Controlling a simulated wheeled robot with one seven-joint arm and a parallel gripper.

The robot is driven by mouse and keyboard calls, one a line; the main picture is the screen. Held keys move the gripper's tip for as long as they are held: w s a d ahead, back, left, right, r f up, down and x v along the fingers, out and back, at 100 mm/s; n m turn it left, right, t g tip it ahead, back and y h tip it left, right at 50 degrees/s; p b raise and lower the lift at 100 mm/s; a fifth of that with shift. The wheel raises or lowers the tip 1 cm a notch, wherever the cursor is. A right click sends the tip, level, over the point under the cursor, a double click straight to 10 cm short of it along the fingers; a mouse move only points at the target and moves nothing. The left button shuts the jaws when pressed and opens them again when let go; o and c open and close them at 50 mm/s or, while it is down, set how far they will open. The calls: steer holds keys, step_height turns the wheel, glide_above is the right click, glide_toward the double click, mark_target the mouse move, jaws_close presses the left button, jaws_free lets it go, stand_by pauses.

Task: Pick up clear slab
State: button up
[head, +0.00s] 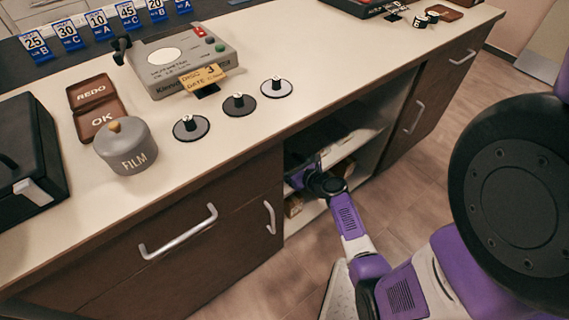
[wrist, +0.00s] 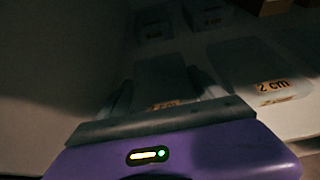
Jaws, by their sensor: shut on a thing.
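In the dark wrist view, my gripper (wrist: 160,88) is shut on a clear slab (wrist: 160,72), which sits between its two fingers. The slab looks dim and greyish, with an orange label partly hidden behind the gripper's body. Whether the slab touches the shelf under it I cannot tell. In the head view, my gripper (head: 302,174) reaches into the open shelf section of the cabinet. The held slab cannot be made out there.
Another clear slab (wrist: 262,72), labelled 2 cm, lies close on the right, with more labelled slabs behind. A brown box (wrist: 262,5) is at the back. A dark wall stands close on the left. The open cabinet (head: 345,160) has the counter above and drawers beside it.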

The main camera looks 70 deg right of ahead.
steer(key=shift+c, duration=1.5)
steer(key=shift+r, duration=0.1)
